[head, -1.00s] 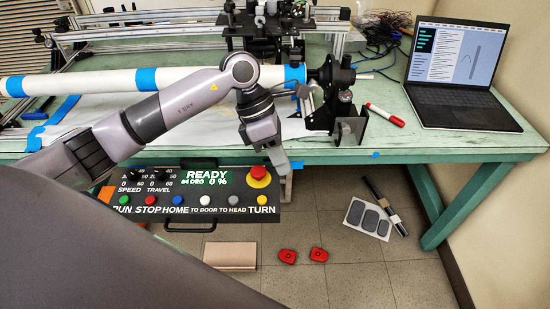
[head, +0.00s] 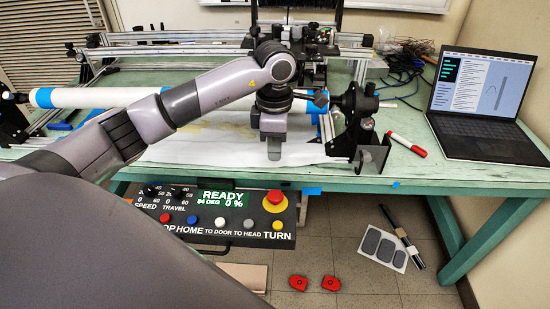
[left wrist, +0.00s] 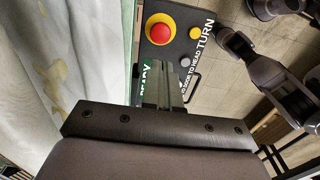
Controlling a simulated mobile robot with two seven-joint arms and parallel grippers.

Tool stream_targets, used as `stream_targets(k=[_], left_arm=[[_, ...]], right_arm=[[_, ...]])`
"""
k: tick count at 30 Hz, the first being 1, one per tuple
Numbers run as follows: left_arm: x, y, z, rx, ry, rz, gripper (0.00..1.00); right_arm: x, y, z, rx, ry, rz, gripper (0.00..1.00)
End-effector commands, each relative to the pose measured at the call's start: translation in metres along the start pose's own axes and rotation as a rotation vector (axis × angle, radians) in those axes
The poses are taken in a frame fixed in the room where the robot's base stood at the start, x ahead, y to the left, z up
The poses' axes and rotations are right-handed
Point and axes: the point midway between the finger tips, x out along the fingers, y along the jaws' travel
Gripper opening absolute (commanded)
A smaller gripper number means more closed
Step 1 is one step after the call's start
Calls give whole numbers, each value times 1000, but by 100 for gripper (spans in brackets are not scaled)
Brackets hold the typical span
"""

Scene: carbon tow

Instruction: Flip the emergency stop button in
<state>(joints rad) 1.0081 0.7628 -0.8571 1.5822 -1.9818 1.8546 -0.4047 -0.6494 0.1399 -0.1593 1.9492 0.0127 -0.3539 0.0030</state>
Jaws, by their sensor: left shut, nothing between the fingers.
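The red emergency stop button (head: 275,197) sits on a yellow round base at the right end of the black control panel (head: 262,222), which hangs at the table's front edge. In the left wrist view the button (left wrist: 160,33) is just beyond my fingertips. My left gripper (head: 273,156) is shut and empty. In the head view it appears above the button, in front of the white sheet, apart from the button. Its closed fingers (left wrist: 171,68) point toward the panel in the left wrist view. The panel display reads READY. My right gripper is not seen in the head view.
The green table (head: 400,165) carries a white tube (head: 100,97), a black clamp stand (head: 355,115), a red marker (head: 405,144) and an open laptop (head: 480,100). Two red pieces (head: 299,283) lie on the floor below. My grey arm covers part of the panel's left end.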

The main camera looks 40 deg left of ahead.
Motion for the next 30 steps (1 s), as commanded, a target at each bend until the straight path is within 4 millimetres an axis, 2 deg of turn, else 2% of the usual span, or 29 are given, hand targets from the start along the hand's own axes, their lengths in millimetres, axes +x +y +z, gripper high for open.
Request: stream_targets(k=[9,15,21,30], left_arm=[[69,-2,0,1,1,-7,0],[103,-2,0,1,1,-5,0],[120,-1,1,2,-1,-2,0],[122,-1,0,1,-2,-1,0]], right_arm=[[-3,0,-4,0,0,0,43],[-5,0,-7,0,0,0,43],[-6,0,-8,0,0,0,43],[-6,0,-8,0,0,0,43]])
